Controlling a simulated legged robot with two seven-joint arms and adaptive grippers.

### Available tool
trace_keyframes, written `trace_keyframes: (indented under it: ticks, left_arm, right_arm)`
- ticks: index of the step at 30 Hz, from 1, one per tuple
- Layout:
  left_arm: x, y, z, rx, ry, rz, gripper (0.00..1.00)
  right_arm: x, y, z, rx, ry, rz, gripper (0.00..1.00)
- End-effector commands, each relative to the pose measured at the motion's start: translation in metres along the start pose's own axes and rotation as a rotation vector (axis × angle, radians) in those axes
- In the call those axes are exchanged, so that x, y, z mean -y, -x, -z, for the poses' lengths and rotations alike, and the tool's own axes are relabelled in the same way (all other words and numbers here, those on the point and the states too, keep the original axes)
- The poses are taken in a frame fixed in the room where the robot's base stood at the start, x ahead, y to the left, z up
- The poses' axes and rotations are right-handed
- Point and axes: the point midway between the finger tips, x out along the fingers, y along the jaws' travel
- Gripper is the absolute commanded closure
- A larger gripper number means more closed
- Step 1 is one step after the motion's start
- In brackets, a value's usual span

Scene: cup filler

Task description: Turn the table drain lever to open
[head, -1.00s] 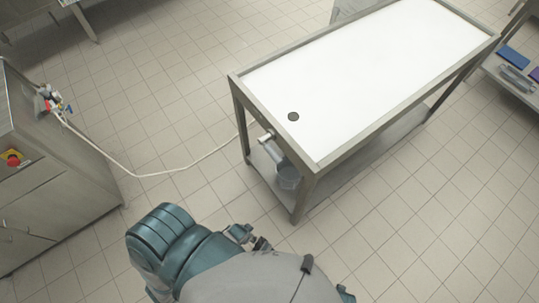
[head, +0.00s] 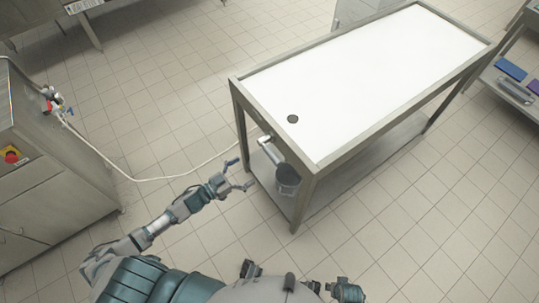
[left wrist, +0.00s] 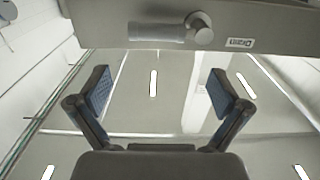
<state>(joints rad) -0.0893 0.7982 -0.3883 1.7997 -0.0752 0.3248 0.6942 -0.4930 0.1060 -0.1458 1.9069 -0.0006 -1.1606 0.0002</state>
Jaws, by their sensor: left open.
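The table (head: 237,88) has a white top with a round dark drain hole (head: 292,119). Below its near left edge is the drain lever, a grey cylindrical handle (head: 273,152) with a pale end (head: 264,140). In the left wrist view the lever (left wrist: 158,31) lies crosswise at the top, with a round hub (left wrist: 200,27) at its right end, beside a drain label (left wrist: 238,43). My left gripper (head: 241,173) is open and empty, short of the table end. In the left wrist view its spread fingers (left wrist: 162,92) are apart from the lever.
A grey bucket (head: 288,180) is under the lever near the lower shelf (head: 345,158). A pale hose (head: 165,178) runs over the floor from the steel cabinet (head: 45,165) at the left towards the table. The tiled floor in front is clear.

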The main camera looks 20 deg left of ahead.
Motion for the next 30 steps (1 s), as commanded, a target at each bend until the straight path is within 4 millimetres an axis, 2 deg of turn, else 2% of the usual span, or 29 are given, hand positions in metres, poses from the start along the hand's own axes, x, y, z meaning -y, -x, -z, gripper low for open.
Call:
trace_keyframes:
  ticks: [1,6,12,18,28,30]
  left_arm:
    - [0.001,-0.014,0.001,-0.004,-0.001,0.000,0.00]
    - [-0.002,-0.057,0.002,-0.002,-0.005,0.000,0.00]
    - [-0.001,-0.094,0.001,-0.002,-0.004,0.001,0.00]
    - [0.001,-0.112,0.000,0.000,0.000,0.002,0.00]
    - [-0.001,-0.116,0.000,0.001,-0.001,0.001,0.00]
    - [-0.001,-0.116,0.000,0.002,-0.002,0.001,0.18]
  right_arm:
    - [-0.001,0.002,0.001,0.000,0.000,-0.001,0.47]
    - [0.000,0.009,0.004,-0.003,-0.001,0.000,0.47]
    - [-0.001,0.018,0.009,-0.007,-0.003,-0.001,0.47]
    - [-0.004,0.024,0.005,-0.002,-0.005,-0.006,0.47]
    - [-0.002,0.026,0.004,0.000,-0.002,-0.002,0.47]
    - [-0.001,0.026,0.005,-0.002,-0.001,-0.001,0.47]
